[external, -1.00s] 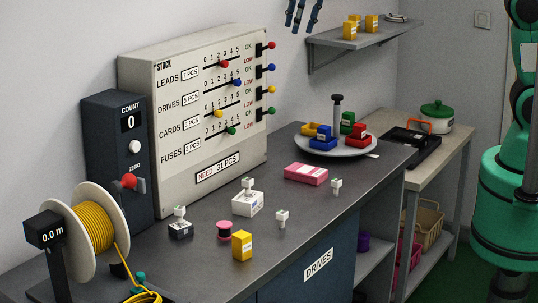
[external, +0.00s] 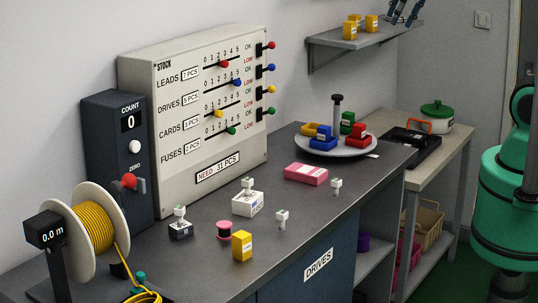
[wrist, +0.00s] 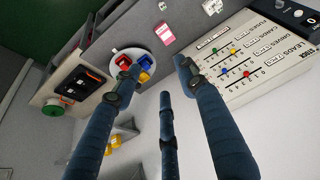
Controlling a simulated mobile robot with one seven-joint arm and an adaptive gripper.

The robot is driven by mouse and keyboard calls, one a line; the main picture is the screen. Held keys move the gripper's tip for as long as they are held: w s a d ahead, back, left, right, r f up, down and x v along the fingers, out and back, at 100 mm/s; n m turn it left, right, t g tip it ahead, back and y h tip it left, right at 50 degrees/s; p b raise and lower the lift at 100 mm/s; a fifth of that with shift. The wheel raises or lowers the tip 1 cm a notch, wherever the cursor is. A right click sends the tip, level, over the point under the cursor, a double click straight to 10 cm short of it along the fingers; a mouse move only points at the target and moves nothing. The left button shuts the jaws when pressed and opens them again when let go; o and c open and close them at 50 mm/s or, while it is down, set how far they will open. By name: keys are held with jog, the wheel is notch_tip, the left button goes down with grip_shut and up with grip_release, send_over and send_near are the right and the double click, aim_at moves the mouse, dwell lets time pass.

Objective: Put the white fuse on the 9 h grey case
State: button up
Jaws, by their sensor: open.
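Several small white fuse-like pieces are on the bench. One (external: 282,218) stands alone near the front edge, and another (external: 336,186) stands alone farther right; one piece (wrist: 162,5) shows at the top of the wrist view. A third (external: 180,212) sits on a dark grey case (external: 181,231), and one more (external: 247,184) sits on a pale case (external: 247,205). The case labels are too small to read, so I cannot tell which is 9 h. My gripper (external: 405,12) is high by the wall shelf, far from them. In the wrist view my gripper (wrist: 155,77) is open and empty.
A pink box (external: 306,174), a yellow box (external: 242,245) and a pink spool (external: 224,231) stand on the bench. A round tray (external: 336,151) with coloured bins is at the far end. The stock panel (external: 180,70) backs the bench. A wall shelf (external: 365,38) holds yellow boxes.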

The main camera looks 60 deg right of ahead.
jog(key=s+d+f, duration=0.2)
jog(key=s, duration=0.3)
jog(key=s+d+f+m, duration=0.1)
jog(key=s+d+f, duration=0.1)
jog(key=s, duration=0.4)
jog(key=shift+s+d+f+t+h, duration=0.25)
jog(key=shift+f+t+h, duration=0.05)
jog(key=shift+f+t, duration=0.15)
notch_tip(320, 180, down, 10)
jog(key=b, duration=0.9)
jog(key=shift+r+b, duration=0.2)
jog(key=shift+b, duration=0.15)
